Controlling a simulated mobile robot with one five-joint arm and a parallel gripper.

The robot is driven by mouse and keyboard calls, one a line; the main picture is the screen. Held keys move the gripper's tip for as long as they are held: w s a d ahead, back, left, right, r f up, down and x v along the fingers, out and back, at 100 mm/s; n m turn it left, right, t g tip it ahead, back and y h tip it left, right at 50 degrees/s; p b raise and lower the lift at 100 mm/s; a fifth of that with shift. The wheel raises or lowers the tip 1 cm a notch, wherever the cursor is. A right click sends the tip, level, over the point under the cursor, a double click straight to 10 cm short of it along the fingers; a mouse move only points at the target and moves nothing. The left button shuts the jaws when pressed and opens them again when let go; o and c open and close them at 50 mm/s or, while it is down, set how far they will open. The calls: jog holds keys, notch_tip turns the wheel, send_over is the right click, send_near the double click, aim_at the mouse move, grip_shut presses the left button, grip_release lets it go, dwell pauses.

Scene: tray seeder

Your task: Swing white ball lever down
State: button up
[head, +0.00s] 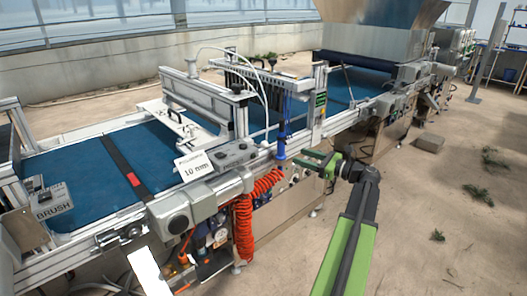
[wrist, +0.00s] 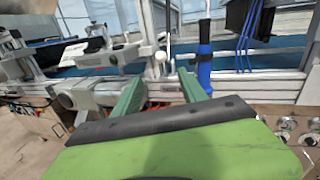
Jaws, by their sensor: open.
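A small white ball (wrist: 160,57) shows in the wrist view on the machine's side, beyond and between my fingertips. It appears to top a short lever, whose lower part is hard to make out. My gripper (wrist: 160,76) is open, with its two green fingers apart and nothing between them. In the head view my gripper (head: 308,160) is at the machine's near side, right of the blue upright cylinder. I cannot make out the white ball in the head view.
The blue cylinder (wrist: 204,62) stands close to the right finger; it also shows in the head view (head: 282,135). A coiled orange hose (head: 243,225) hangs below the machine's rail. The blue conveyor belt (head: 75,165) lies behind. The floor at right (head: 425,205) is mostly clear.

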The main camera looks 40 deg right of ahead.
aim_at(265, 144)
jog(key=x, duration=1.7)
jog(key=shift+w+d, duration=0.1)
jog(key=shift+w, duration=0.05)
jog(key=shift+c, duration=0.3)
grip_shut()
dwell(0.4)
jog(key=shift+r, duration=0.1)
